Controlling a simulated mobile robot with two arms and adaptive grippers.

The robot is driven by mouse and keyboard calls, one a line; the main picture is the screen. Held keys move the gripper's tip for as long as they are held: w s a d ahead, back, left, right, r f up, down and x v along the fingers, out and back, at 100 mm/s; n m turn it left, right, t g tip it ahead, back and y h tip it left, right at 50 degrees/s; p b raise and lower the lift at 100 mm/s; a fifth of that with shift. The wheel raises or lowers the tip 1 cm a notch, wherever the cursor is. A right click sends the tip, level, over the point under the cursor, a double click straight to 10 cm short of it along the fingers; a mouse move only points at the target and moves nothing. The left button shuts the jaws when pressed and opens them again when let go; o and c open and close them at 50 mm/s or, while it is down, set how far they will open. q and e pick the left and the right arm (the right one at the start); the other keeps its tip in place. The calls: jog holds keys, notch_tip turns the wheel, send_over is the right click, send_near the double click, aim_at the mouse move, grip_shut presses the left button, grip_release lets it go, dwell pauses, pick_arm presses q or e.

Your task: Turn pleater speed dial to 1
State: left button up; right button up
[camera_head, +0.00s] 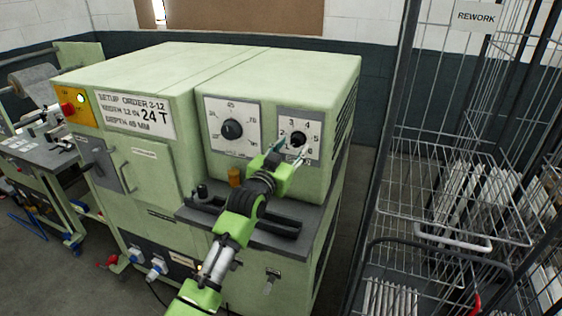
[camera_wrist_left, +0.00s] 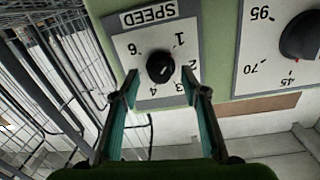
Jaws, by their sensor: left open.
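The pleater speed dial (camera_head: 298,139) is a black knob on a white numbered plate on the green machine's front, at the right. In the left wrist view the dial (camera_wrist_left: 160,67) appears upside down under a SPEED label (camera_wrist_left: 147,16), with 1, 2, 3, 4 and 6 readable around it. I cannot tell surely which number its pointer faces. My left gripper (camera_head: 290,152) is open in front of the dial. In the wrist view its two fingers (camera_wrist_left: 162,98) stand apart on either side of the plate's near part, with nothing between them.
A larger black dial (camera_head: 232,129) on another white plate sits left of the speed dial.

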pick_arm(q)
jog(key=v, duration=1)
jog(key=shift+s, duration=0.15)
